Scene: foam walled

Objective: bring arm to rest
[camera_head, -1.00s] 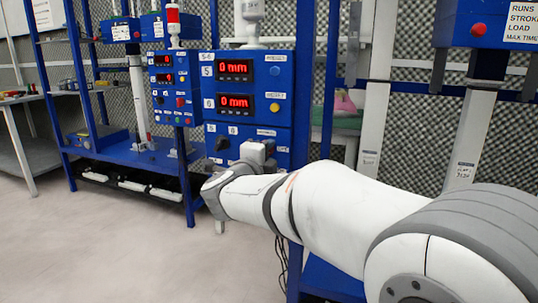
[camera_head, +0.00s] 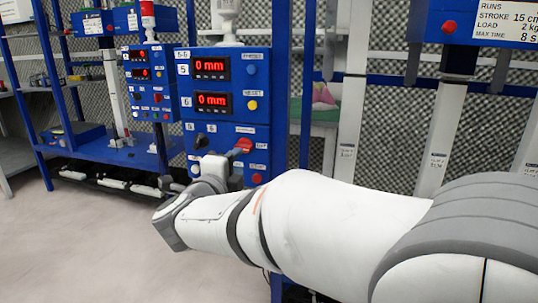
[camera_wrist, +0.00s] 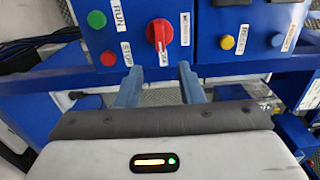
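My white and grey arm reaches from the right across the head view to a blue control panel (camera_head: 222,130). My gripper (camera_wrist: 158,68) shows in the wrist view with its two blue-grey fingers apart and nothing between them. The fingers point at the lower part of the panel, just below a red rotary switch (camera_wrist: 160,35). I cannot tell how close they are to it. In the head view the red switch (camera_head: 243,146) shows just right of my wrist, and the fingertips are hard to make out.
The panel has a green button (camera_wrist: 96,19), a red button (camera_wrist: 108,58), a yellow button (camera_wrist: 227,42) and two red displays reading 0 mm. Blue racks with mesh backs stand left and right. A blue unit (camera_head: 462,25) hangs at upper right. Open floor (camera_head: 90,240) lies at front left.

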